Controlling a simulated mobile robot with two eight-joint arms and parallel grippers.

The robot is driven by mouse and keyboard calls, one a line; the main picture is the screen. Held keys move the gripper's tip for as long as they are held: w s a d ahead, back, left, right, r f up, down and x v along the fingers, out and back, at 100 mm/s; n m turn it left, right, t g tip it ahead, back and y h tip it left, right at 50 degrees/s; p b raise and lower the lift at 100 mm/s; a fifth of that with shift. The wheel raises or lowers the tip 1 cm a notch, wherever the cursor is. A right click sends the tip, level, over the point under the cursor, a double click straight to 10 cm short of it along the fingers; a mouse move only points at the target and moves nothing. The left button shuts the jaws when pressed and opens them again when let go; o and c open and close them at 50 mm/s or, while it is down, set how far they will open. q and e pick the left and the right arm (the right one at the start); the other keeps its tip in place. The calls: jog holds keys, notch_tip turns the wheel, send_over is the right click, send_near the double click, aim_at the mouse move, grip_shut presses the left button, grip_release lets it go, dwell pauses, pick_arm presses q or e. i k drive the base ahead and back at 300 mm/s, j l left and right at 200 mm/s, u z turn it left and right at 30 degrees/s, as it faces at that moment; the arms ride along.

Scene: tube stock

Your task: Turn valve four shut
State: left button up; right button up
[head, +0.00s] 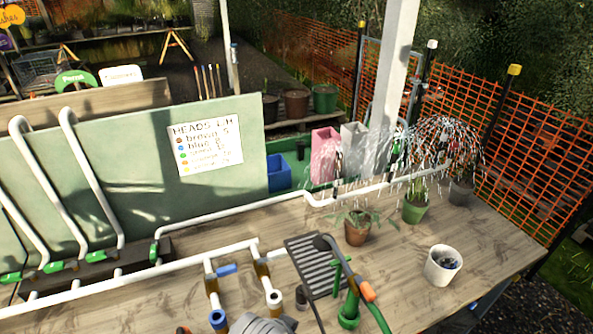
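Several green-handled valves sit along the white pipework at the left: one at the far left (10,277), one beside it (53,266), a third (97,256) and the rightmost (153,252). The rightmost handle stands roughly upright where the pipe (230,212) leads right to the spraying heads. The other three look flatter. I cannot read any numbers, so which valve is four is not marked for me. Water sprays (440,145) over the plants at the right. Neither gripper is in view.
A watering wand with an orange grip (367,291) and a dark grate (314,262) are near the front middle. Pots (357,228) and a white tub (442,266) stand right. A green board (225,125) rises behind the valves.

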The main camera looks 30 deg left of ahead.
aim_at(154, 250)
jog(key=u, duration=2.25)
jog(key=i+j, duration=0.5)
